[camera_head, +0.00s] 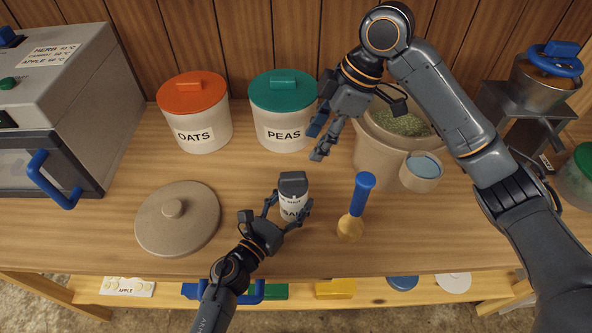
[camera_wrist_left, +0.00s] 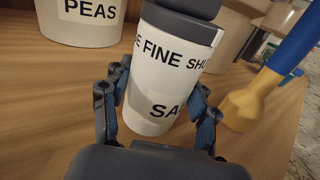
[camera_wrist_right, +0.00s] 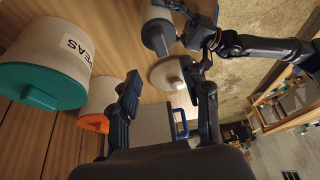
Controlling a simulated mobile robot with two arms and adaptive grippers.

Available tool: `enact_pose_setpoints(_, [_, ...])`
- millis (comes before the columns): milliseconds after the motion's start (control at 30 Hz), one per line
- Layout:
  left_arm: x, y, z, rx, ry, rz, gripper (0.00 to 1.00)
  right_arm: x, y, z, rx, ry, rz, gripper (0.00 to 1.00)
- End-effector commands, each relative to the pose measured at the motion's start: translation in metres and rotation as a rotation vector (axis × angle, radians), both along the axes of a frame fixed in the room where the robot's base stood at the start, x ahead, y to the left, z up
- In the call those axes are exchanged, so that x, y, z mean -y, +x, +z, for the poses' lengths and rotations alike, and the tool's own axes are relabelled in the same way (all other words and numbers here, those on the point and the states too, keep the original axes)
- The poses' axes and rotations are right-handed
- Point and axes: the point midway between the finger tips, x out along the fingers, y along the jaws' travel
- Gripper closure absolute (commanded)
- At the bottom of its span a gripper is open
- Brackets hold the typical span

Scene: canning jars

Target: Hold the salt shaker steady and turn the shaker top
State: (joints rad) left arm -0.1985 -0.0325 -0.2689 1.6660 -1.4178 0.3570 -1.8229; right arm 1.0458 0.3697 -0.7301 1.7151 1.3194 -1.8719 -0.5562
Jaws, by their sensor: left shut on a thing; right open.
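The salt shaker (camera_head: 291,200) stands on the wooden counter, a white cylinder with a dark grey top (camera_head: 292,183). Its label reads "FINE" and part of "SALT" in the left wrist view (camera_wrist_left: 158,75). My left gripper (camera_head: 288,212) is shut on the shaker's white body, one finger on each side, with the top above the fingers. My right gripper (camera_head: 318,138) is open and empty, above and behind the shaker, in front of the peas tub. The shaker also shows past the fingers in the right wrist view (camera_wrist_right: 158,18).
A round stone lid (camera_head: 180,222) lies left. Oats (camera_head: 200,130) and peas (camera_head: 283,130) tubs stand behind. A beige crock (camera_head: 372,150) and a small cup (camera_head: 421,172) stand at the right.

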Motion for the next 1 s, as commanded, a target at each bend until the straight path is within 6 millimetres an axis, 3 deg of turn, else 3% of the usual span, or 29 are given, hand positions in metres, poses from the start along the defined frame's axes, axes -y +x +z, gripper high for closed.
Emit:
enact_pose_setpoints(300, [0.001,0.0,0.0,-0.001,-0.001,-0.001,1.0,-0.024,-0.003,-0.058,-0.008,0.001,-0.002,0.53])
enact_pose_setpoints(500, [0.0,0.0,0.0,-0.001,-0.001,-0.001,1.0,-0.036,-0.003,-0.087,-0.007,0.001,-0.003,0.53])
enact_pose_setpoints(700, [0.0,0.0,0.0,-0.001,-0.001,-0.001,1.0,-0.041,-0.003,-0.1,-0.005,0.001,-0.003,0.53])
enact_pose_setpoints(967, [0.001,0.0,0.0,-0.001,-0.001,-0.001,1.0,-0.041,-0.003,-0.101,-0.004,0.001,-0.004,0.53])
enact_pose_setpoints(1000, [0.001,0.0,0.0,-0.001,-0.001,-0.001,1.0,-0.041,-0.003,-0.101,-0.004,0.001,-0.004,0.57])
